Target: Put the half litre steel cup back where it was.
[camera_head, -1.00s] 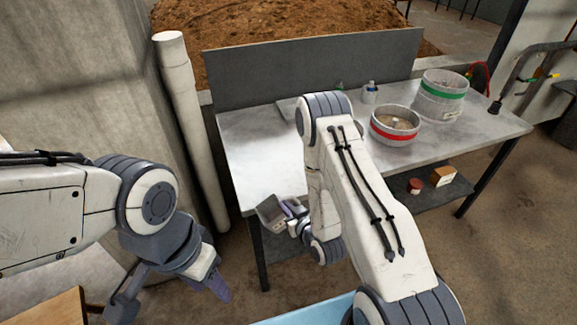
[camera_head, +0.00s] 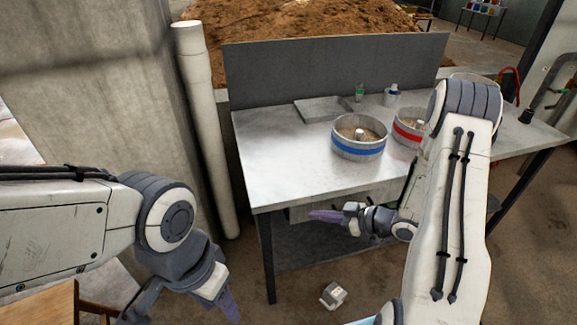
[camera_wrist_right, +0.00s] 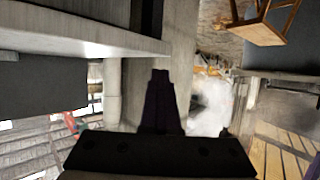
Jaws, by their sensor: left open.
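A small grey metal-looking object (camera_head: 333,295), which appears to be the steel cup, is low by the floor in front of the table, apart from both grippers. It looks tilted. My right gripper (camera_head: 322,216) is at the table's front edge, below the top. Its purple fingers look together and empty, and they also show in the right wrist view (camera_wrist_right: 158,100). My left gripper (camera_head: 182,308) is open and empty at the lower left, clear of the table.
The metal table (camera_head: 275,165) holds a blue-banded pot (camera_head: 358,150), a red-banded pot (camera_head: 407,138), a grey slab (camera_head: 322,109) and small bottles (camera_head: 391,96). My right arm covers the table's right part. The table's left top is bare. A white pipe (camera_head: 207,140) stands left of it.

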